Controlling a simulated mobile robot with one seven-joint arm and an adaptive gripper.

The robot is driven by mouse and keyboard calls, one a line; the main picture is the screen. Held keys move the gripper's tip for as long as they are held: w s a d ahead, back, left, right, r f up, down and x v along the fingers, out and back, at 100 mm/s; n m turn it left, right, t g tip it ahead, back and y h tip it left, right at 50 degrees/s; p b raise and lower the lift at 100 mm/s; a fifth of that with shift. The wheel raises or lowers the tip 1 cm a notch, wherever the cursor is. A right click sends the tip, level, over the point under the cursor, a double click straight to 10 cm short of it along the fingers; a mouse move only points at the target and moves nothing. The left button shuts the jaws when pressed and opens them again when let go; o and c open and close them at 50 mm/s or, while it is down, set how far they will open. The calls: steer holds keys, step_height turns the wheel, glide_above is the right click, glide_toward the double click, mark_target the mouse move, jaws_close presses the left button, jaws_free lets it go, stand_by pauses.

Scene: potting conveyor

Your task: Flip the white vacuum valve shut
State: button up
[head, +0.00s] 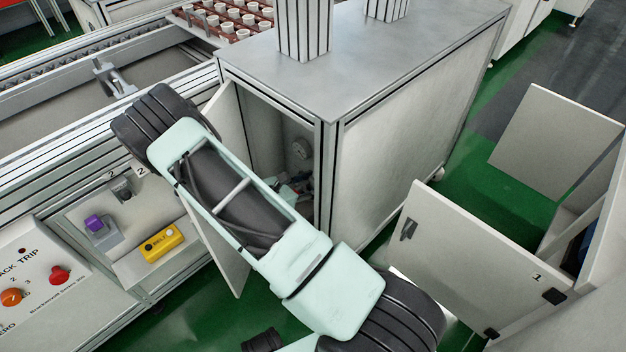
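I cannot make out the white vacuum valve. An open cabinet (350,75) under the grey top stands in the middle of the head view. My arm crosses in front of the opening from lower right to upper left.
The cabinet's open door (225,200) hangs to the left of the opening, close to my arm. A yellow box (162,243), a purple switch (95,224) and a red button (60,275) are at left. A cabinet with door marked 1 (470,255) stands open at right.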

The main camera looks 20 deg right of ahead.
stand_by(0.3)
steer(key=o, duration=1.2)
steer(key=shift+c, duration=0.2)
step_height(320, 180, up, 10)
steer(key=shift+r, duration=0.1)
